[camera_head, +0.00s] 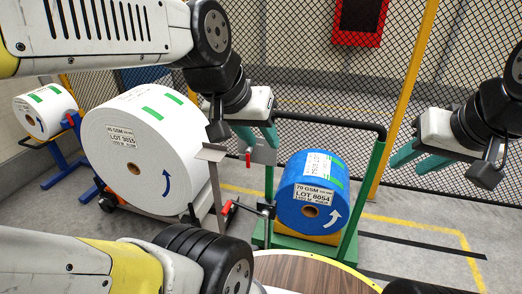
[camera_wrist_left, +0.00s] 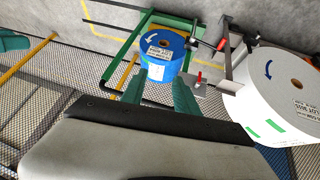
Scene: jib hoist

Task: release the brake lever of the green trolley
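The green trolley (camera_head: 349,205) stands right of centre and carries a blue roll (camera_head: 304,205). A small red-tipped lever (camera_head: 248,158) sits by a grey metal plate at the trolley's left side, close to my left gripper (camera_head: 258,138). In the left wrist view this red tip (camera_wrist_left: 199,77) is just right of the right finger. A second red-ended handle (camera_head: 228,208) is on a dark bar lower down; I cannot tell which one is the brake lever. My left gripper's teal fingers (camera_wrist_left: 160,92) are apart and empty. My right gripper (camera_head: 417,158) is open and empty, right of the trolley.
A large white roll (camera_head: 140,150) on an orange-and-black carrier stands left of the trolley. A smaller white roll (camera_head: 44,112) on a blue stand is at far left. A round wooden tabletop (camera_head: 310,275) is in front. Mesh fence and a yellow post (camera_head: 405,95) stand behind.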

